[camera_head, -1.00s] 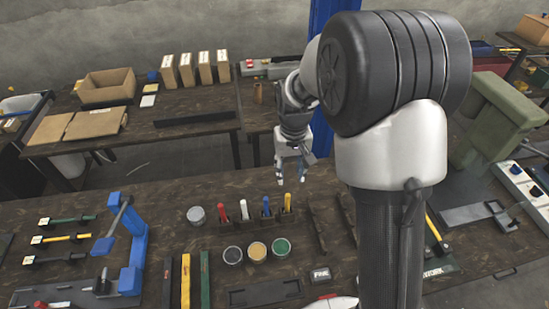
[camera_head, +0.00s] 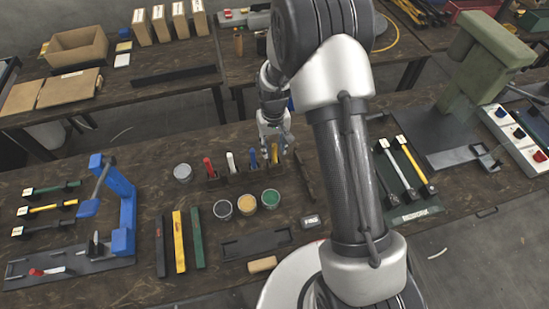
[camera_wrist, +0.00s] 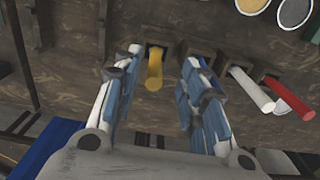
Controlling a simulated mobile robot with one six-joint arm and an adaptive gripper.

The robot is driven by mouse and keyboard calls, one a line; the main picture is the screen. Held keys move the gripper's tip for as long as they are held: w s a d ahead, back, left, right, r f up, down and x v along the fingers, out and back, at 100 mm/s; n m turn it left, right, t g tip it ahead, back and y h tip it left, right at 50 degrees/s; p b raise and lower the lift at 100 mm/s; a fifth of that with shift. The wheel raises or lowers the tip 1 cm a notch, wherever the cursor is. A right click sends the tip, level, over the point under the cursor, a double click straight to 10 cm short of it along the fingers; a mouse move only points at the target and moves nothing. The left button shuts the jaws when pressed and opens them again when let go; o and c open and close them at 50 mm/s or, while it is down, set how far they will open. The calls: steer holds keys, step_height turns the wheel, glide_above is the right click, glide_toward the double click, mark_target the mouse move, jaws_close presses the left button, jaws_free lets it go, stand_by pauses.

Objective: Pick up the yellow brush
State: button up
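The yellow brush (camera_head: 275,153) stands in the right end slot of a dark holder (camera_head: 241,179), partly covered by my gripper in the head view. In the wrist view the yellow handle (camera_wrist: 154,68) shows between the two fingers of my gripper (camera_wrist: 160,72), with space on both sides. My gripper (camera_head: 276,146) is open and empty, just above and around the handle's line. A red-handled brush (camera_head: 209,166) and a white-handled one (camera_head: 230,161) stand further left.
Three round tins, dark (camera_head: 222,209), yellow (camera_head: 246,205) and green (camera_head: 271,199), stand in front of the holder. A grey tin (camera_head: 183,173) is left of it. A blue press (camera_head: 124,205) stands at left and a green press (camera_head: 492,50) at right.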

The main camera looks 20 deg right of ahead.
mark_target(274, 152)
steer(key=f, duration=0.2)
steer(key=f+b, duration=0.1)
steer(key=f, duration=0.1)
steer(key=shift+w+d, duration=0.3)
steer(key=shift+w, duration=0.1)
steer(key=shift+f, duration=0.4)
steer(key=shift+c, duration=0.5)
jaws_close()
